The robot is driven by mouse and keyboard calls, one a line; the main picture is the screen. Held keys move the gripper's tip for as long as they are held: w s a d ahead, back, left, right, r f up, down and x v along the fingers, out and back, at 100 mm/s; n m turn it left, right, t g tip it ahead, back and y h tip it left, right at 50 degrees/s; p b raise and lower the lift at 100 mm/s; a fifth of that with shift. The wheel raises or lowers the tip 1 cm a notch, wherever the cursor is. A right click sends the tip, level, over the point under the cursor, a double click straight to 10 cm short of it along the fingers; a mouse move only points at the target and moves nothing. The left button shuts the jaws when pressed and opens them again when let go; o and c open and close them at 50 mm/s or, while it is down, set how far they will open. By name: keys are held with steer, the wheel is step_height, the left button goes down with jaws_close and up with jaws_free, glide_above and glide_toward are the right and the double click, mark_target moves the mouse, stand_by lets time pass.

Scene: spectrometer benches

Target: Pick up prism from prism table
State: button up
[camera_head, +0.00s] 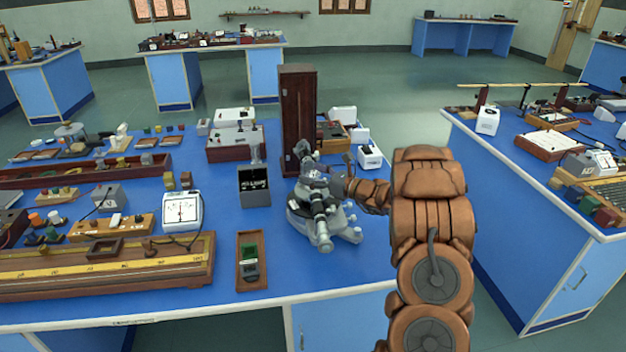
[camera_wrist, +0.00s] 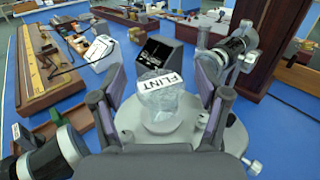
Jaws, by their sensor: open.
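The prism (camera_wrist: 161,97) is a clear glass block with a white top label reading "FLINT". It sits on the small round prism table (camera_wrist: 160,128) in the middle of the grey spectrometer, which shows in the head view (camera_head: 345,233). My gripper (camera_wrist: 169,86) is open, with one finger at each side of the prism. A gap shows between the prism and each finger; I cannot tell how far down the fingertips reach. In the head view, my gripper (camera_head: 314,176) is over the spectrometer, and the prism cannot be made out there.
Spectrometer tubes flank my gripper at lower left (camera_wrist: 55,155) and upper right (camera_wrist: 232,48). A tall wooden cabinet (camera_head: 298,110) stands close behind. A black box (camera_head: 254,186) and a wooden tray (camera_head: 251,282) are to the left. Clear blue benchtop (camera_head: 370,262) lies at right.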

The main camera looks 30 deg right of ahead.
steer(key=c, duration=1.2)
steer(key=shift+c, duration=0.2)
